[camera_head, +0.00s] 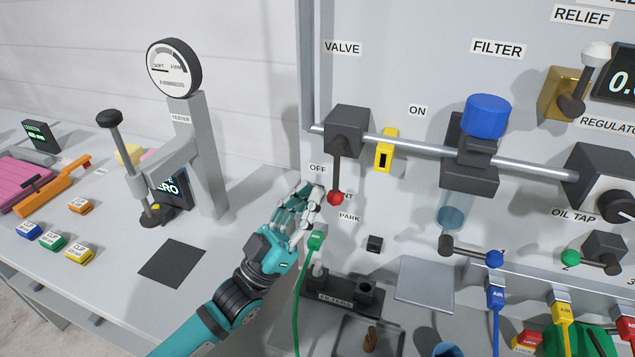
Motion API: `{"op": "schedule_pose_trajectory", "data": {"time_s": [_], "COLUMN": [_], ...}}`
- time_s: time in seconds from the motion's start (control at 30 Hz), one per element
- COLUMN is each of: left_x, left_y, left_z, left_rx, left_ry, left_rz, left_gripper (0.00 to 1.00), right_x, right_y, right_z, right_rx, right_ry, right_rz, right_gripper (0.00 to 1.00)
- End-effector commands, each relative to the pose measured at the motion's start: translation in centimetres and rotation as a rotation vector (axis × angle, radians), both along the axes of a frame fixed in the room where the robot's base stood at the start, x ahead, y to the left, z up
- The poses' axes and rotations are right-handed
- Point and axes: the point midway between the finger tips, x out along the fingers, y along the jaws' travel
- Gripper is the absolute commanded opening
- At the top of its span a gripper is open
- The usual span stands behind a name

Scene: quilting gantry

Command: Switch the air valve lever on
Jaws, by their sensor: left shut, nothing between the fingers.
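The air valve is a dark grey block (347,126) on a metal pipe, under the VALVE label on the panel. Its lever (337,170) hangs straight down and ends in a red knob (335,198). The lever points down beside the OFF label (318,168); the ON label (417,110) is up and to the right. My left gripper (316,197) is shut and empty, just left of the red knob. I cannot tell whether its fingertips touch the knob. My right gripper is not in view.
A yellow slotted piece (385,150) sits on the pipe right of the valve. A blue-capped filter (484,130) is further right. A green hose plug (316,240) stands below my left gripper. A tester stand (200,150) with a gauge rises on the left.

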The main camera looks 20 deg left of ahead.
Motion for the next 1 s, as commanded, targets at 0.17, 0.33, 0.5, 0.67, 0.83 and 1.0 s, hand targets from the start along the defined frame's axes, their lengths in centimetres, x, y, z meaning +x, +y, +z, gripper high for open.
{"op": "schedule_pose_trajectory", "data": {"time_s": [0.17, 0.33, 0.5, 0.67, 0.83, 1.0], "left_x": [1.27, 1.5, 1.48, 1.46, 1.45, 1.46], "left_y": [-0.88, -1.08, -1.06, -1.08, -1.17, -1.2], "left_z": [0.1, 0.01, -0.02, -0.08, -0.24, -0.21], "left_rx": [-0.001, 0.0, 0.0, -0.008, -0.045, -0.068], "left_ry": [-0.002, -0.002, -0.002, -0.002, 0.0, 0.001], "left_rz": [0.001, 0.0, 0.0, 0.001, 0.0, 0.001], "left_gripper": [0.0, 0.0, 0.0, 0.0, 0.0, 0.0], "right_x": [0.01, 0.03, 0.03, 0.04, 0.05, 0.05], "right_y": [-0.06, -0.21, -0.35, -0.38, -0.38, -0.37], "right_z": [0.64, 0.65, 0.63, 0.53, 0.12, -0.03], "right_rx": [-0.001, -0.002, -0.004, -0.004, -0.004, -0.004], "right_ry": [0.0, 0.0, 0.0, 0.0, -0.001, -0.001], "right_rz": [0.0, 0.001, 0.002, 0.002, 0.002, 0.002], "right_gripper": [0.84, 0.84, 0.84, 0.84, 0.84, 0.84]}}
